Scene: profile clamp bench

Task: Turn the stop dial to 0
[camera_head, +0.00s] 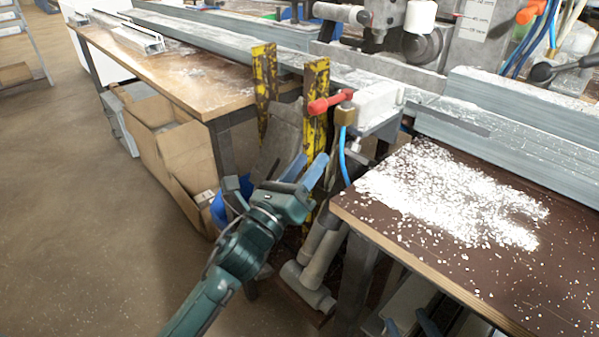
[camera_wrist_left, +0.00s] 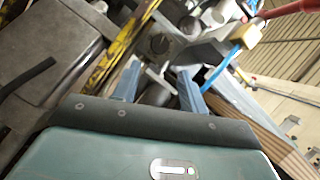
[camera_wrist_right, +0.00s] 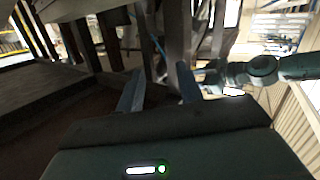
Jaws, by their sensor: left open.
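I cannot pick out the stop dial for certain. A dark round knob (camera_wrist_left: 160,44) with a slot-like mark shows ahead of my left gripper (camera_wrist_left: 159,82) in the left wrist view; its marks are too small to read. A grey T-shaped handle (camera_wrist_left: 161,79) appears between the left fingertips, and I cannot tell whether they touch it. In the head view my left gripper (camera_head: 306,172) is open in front of the yellow posts, below the clamp with the red lever (camera_head: 330,103). My right gripper (camera_wrist_right: 160,88) is open with nothing between its fingers, low beneath the bench.
A brown bench top (camera_head: 480,265) with white chips stands at the right, a wooden bench (camera_head: 190,80) at the left. Yellow posts (camera_head: 316,105) and a blue hose (camera_head: 343,160) are close to my left gripper. A cardboard box (camera_head: 165,150) stands on the floor.

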